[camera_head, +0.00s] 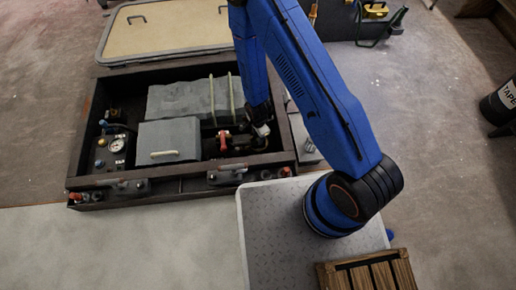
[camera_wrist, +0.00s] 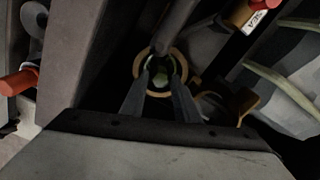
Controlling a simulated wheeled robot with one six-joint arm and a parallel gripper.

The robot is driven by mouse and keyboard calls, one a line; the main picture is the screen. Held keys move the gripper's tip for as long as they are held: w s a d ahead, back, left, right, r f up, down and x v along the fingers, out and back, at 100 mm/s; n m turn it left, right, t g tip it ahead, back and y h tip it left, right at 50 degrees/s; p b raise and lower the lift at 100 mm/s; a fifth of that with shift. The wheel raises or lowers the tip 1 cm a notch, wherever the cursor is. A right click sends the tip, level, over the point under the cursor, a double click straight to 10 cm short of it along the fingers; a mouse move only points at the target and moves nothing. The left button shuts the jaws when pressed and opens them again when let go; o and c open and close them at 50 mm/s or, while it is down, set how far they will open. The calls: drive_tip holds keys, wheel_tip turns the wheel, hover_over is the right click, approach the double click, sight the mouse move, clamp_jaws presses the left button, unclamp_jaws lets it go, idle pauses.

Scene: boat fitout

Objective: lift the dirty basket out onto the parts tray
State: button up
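My gripper (camera_wrist: 161,75) points down into the bay, with its two fingers apart. The fingertips are over a round tan-rimmed opening (camera_wrist: 139,66), and a pale greenish thing (camera_wrist: 161,77) shows between them inside it. This may be the dirty basket in its housing; the view is dark and I cannot tell if the fingers touch it. In the head view my gripper (camera_head: 261,131) is low in the right part of the bay, and the basket is hidden. A grey metal surface (camera_head: 306,150) beside the bay may be the parts tray, mostly behind my arm.
The bay's dark frame (camera_head: 190,185) surrounds grey boxes (camera_head: 168,141), a gauge (camera_head: 117,145) and a red-handled valve (camera_head: 224,140). In the wrist view, a dark bar (camera_wrist: 175,27) crosses close above the opening. A hatch cover (camera_head: 165,28) lies behind. A slatted wooden crate (camera_head: 366,274) stands in front.

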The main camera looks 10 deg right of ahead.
drive_tip(key=shift+f, duration=1.55)
clamp_jaws()
drive_tip(key=shift+r, duration=0.1)
wheel_tip(320, 180, up, 28)
